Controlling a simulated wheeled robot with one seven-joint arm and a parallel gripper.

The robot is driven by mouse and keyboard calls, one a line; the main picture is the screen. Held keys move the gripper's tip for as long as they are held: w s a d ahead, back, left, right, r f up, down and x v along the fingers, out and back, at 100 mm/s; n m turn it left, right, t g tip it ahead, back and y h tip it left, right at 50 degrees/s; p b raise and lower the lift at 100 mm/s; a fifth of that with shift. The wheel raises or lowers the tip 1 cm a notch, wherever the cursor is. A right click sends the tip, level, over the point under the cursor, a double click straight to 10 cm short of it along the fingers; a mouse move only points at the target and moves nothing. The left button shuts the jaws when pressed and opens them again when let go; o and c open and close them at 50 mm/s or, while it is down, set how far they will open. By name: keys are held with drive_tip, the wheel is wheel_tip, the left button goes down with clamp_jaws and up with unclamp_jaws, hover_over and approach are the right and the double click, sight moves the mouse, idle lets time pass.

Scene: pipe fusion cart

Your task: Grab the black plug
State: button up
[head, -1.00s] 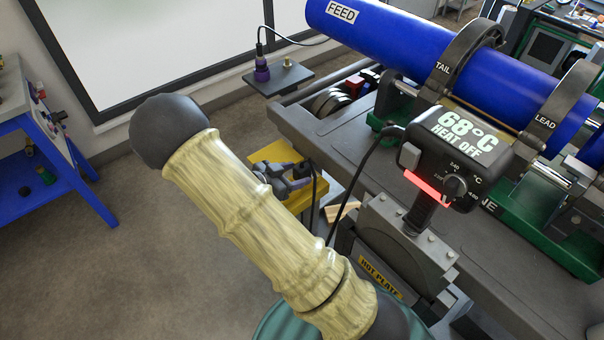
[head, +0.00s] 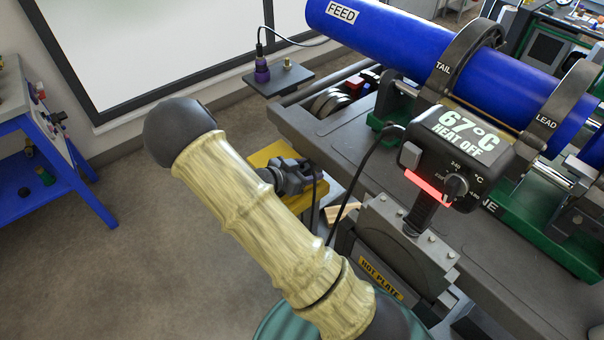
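My gripper (head: 300,175) shows small and dark beyond the pale, wood-textured sleeve of my arm, over the yellow stand (head: 276,153). Its fingers point right and are partly hidden by the arm, so whether they are apart or closed is unclear. No black plug shows clearly; one at the cable's end would be hidden by the gripper. A purple connector (head: 262,73) with a black cable on top stands on a small dark shelf (head: 283,80), apart from my gripper.
The heater unit (head: 457,158) reads 67°C, HEAT OFF, above the hot plate (head: 380,277). A black cable hangs from it. The grey cart (head: 345,128) carries a blue pipe (head: 420,45) in clamps. A blue table (head: 60,175) stands left. Floor between is clear.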

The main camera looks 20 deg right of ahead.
drive_tip(key=shift+c, duration=0.3)
drive_tip(key=c, duration=1)
wheel_tip(320, 180, up, 10)
drive_tip(key=shift+r+p, duration=0.1)
drive_tip(key=shift+p, duration=0.75)
